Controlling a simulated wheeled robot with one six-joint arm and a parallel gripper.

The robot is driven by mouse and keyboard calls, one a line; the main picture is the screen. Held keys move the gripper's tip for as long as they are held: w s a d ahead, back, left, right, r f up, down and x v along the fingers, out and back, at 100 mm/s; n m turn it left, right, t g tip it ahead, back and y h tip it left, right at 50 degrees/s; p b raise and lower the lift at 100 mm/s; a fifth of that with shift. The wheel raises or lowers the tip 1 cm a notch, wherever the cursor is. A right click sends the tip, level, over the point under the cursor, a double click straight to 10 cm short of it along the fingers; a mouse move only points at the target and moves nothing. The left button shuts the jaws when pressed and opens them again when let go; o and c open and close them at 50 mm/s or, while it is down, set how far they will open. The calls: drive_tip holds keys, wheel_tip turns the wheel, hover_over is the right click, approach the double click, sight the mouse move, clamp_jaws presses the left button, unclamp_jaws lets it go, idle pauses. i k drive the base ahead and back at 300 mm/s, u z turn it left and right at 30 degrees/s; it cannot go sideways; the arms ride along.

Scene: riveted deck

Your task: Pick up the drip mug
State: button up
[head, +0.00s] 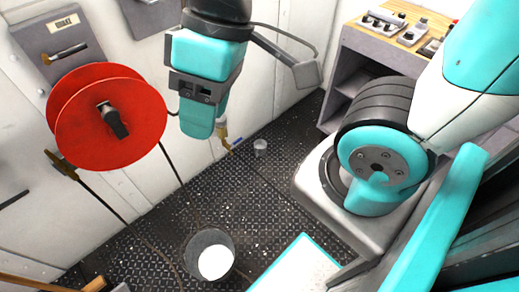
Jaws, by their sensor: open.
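A small grey mug (260,147) stands upright on the dark riveted deck, just right of the picture's middle. It looks like the drip mug, but it is small and its inside is hard to make out. My gripper (198,128) hangs from the top of the head view, left of the mug and apart from it. The gripper is open, with nothing seen in it. Its fingertips are mostly hidden behind its own teal and dark body.
A red reel (107,117) is on the left wall, with hoses hanging below. A grey bench with a wooden top (385,22) stands at the back right. Deck around the mug looks mostly clear.

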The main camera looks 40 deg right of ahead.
sight(260, 145)
drive_tip(key=k, duration=0.5)
drive_tip(key=z, duration=0.7)
drive_tip(key=i, duration=0.35)
drive_tip(key=z, duration=0.6)
drive_tip(key=i, duration=1.7)
drive_tip(key=u, duration=0.7)
